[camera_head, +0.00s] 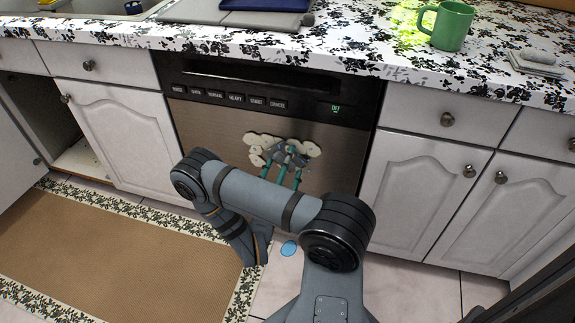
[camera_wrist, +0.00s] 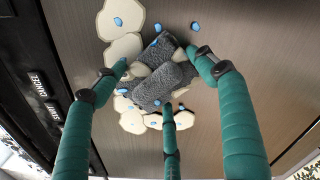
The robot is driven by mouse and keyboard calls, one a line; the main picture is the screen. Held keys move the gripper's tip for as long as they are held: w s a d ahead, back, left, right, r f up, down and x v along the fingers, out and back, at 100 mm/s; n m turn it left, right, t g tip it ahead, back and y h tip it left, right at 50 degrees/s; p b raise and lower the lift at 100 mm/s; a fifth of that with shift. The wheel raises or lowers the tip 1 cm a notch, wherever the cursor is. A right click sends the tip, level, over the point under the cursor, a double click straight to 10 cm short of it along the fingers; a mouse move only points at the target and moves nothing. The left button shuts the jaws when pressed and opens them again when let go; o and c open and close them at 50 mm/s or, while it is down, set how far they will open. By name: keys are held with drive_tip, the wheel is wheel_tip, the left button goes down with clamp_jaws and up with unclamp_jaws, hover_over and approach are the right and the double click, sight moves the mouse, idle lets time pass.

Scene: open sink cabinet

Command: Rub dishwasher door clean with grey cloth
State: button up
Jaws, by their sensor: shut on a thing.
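The dishwasher door (camera_head: 350,165) is a brushed metal panel under a black control strip, and it is closed. My gripper (camera_head: 285,160) is at the middle of the door, its teal fingers pointing at the panel. In the wrist view my gripper (camera_wrist: 160,76) has its fingers closed around the bunched grey cloth (camera_wrist: 165,88), which lies at or very near the door face. Cream rounded patches (camera_wrist: 120,20) with small blue spots show on the door around the cloth. The cloth hides part of them. Exact contact with the door cannot be told.
The countertop (camera_head: 370,65) overhangs above, with a green mug (camera_head: 448,25) on it. A cabinet door (camera_head: 125,140) stands left of the dishwasher, beside an open cabinet (camera_head: 78,158).

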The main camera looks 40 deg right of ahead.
drive_tip(key=shift+w+a, duration=0.6)
drive_tip(key=shift+w, duration=0.25)
drive_tip(key=shift+w+a, duration=0.1)
drive_tip(key=shift+w+a, duration=0.3)
drive_tip(key=shift+w, duration=0.1)
drive_tip(key=shift+a, duration=0.1)
drive_tip(key=shift+w+a+p, duration=0.3)
drive_tip(key=shift+w+a, duration=0.3)
drive_tip(key=shift+w, duration=0.35)
drive_tip(key=shift+w+a, duration=0.45)
drive_tip(key=shift+w, duration=0.2)
